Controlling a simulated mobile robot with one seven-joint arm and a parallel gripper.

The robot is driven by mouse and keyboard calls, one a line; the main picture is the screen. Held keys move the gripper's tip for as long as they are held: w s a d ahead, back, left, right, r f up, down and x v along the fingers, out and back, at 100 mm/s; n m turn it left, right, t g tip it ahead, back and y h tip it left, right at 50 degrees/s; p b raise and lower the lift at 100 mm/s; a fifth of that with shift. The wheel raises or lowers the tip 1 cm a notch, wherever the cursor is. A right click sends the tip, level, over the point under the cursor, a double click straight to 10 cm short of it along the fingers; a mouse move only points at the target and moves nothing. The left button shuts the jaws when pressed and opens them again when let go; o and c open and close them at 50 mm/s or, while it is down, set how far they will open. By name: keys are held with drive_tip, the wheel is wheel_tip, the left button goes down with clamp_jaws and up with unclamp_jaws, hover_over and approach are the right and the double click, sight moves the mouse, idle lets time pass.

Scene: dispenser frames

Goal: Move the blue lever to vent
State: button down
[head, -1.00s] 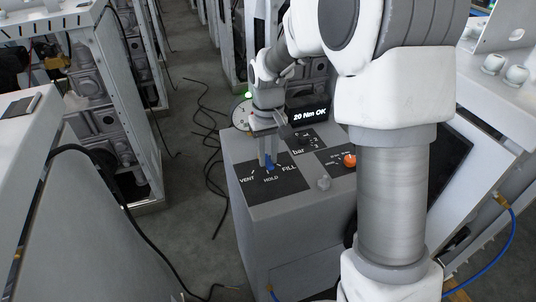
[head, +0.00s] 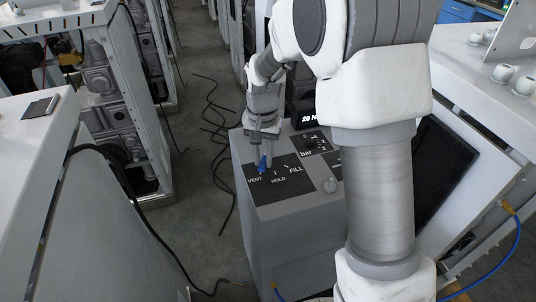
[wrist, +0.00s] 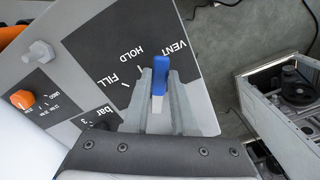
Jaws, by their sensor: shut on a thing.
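The blue lever (head: 262,163) is on the dark label plate (head: 308,187) on top of the grey console. It leans to the left, on the VENT side. In the wrist view the blue lever (wrist: 160,74) points just beside the word VENT, with the HOLD and FILL ticks bare to its left. Any VENT tick is hidden, so I cannot tell if it lines up exactly. My gripper (head: 263,152) is shut on the lever from above; the wrist view shows my gripper (wrist: 161,90) with a finger on each side of it.
A bar selector plate (head: 312,142) sits behind the lever plate. Black cables (head: 215,130) lie on the floor at left. White frames with machinery stand on both sides.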

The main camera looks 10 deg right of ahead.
drive_tip(key=shift+w+a+m, duration=0.25)
drive_tip(key=shift+a+m, duration=0.15)
drive_tip(key=shift+m, duration=0.5)
drive_tip(key=c, duration=0.7)
unclamp_jaws()
wheel_tip(320, 180, up, 18)
drive_tip(key=p, duration=0.3)
drive_tip(key=shift+f, duration=0.25)
